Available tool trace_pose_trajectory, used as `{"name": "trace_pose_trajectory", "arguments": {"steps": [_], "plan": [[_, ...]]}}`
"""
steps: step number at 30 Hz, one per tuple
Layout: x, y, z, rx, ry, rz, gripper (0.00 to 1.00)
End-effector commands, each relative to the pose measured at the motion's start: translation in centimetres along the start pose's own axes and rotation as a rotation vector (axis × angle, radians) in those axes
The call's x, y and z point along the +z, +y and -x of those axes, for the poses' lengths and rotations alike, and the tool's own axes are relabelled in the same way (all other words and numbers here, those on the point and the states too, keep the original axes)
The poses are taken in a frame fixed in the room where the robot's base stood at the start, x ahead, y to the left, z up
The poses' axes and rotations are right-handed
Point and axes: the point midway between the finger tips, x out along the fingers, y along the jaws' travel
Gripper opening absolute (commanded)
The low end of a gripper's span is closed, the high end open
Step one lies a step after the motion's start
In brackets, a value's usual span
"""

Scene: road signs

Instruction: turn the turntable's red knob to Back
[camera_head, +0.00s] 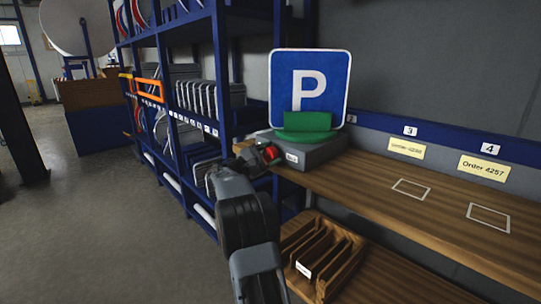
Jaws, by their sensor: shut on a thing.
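The turntable is a grey box (322,151) on the left end of the wooden bench, with a green round plate (305,136) and green holder (307,122) on top. A blue square sign with a white P (325,80) stands upright in the holder and faces me. The red knob (271,152) is at the left of the box's front. My gripper (265,156) is at the knob and shut on it, hiding part of it. A small white label (291,157) is on the box just right of the knob; its text is too small to read.
Blue shelving (222,70) with stored signs stands close on the left. The bench top (380,182) is clear to the right, with marked squares under yellow order cards (484,167). A slotted wooden rack (323,258) sits on the lower shelf, right of my arm.

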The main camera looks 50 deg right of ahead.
Motion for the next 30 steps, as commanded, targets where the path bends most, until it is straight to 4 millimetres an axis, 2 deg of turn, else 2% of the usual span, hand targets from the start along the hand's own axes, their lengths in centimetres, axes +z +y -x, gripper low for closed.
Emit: {"name": "trace_pose_trajectory", "arguments": {"steps": [12,13,19,30], "plan": [[-0.04,-0.03,0.02,-0.003,0.001,-0.006,0.33],[-0.04,-0.03,0.02,-0.003,0.001,-0.006,0.58],[-0.03,-0.03,0.02,-0.003,0.001,-0.005,0.77],[-0.08,-0.14,-0.01,0.009,0.001,0.034,0.79]]}}
